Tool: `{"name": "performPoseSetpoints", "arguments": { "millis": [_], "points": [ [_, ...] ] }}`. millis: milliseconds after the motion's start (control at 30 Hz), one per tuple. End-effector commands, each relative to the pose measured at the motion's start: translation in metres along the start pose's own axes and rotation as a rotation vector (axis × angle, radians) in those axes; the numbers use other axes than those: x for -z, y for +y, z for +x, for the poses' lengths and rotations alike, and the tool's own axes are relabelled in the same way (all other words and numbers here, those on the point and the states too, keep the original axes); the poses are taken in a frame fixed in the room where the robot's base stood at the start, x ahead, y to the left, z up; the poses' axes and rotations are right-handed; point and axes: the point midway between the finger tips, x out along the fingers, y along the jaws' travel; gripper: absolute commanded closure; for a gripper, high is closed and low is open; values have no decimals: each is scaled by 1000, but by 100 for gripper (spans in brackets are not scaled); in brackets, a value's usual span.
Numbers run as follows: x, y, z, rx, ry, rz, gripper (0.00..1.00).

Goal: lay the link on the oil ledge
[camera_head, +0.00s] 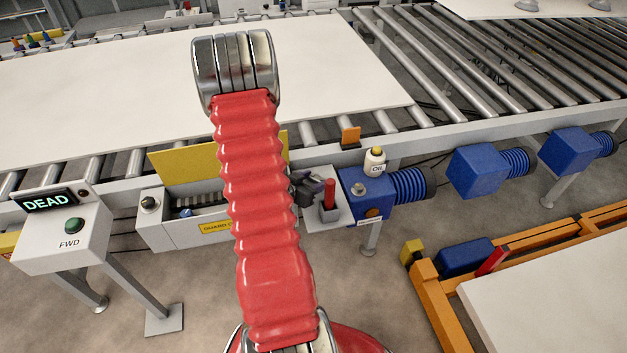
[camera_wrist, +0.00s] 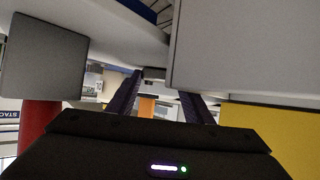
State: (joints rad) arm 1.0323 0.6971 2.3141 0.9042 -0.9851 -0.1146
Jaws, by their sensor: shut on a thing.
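My gripper (camera_head: 311,184) is at the far side of my red arm, just left of the grey oil ledge (camera_head: 342,215). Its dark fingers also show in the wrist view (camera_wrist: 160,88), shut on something. Only a small greyish piece (camera_wrist: 153,73) shows between the fingertips; I take it for the link, mostly hidden. In the head view I cannot make the link out. A red upright handle (camera_head: 329,193) on a dark base stands on the ledge, close to the gripper's right. It also appears at the left of the wrist view (camera_wrist: 38,119).
A white OIL bottle (camera_head: 375,163) stands on the blue motor (camera_head: 366,193) beside the ledge. A yellow guard panel (camera_head: 185,160) and grey trough lie left of my gripper. A DEAD sign box (camera_head: 65,237) stands left.

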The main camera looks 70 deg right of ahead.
Motion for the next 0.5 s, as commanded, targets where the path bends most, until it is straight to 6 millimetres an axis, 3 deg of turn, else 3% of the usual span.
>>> {"name": "performPoseSetpoints", "arguments": {
  "millis": [167,200,300,500],
  "points": [
    [-2,0,1,0,0,0,77],
    [-2,0,1,0,0,0,52],
    [-2,0,1,0,0,0,45],
    [-2,0,1,-1,0,0,45]
  ]
}}
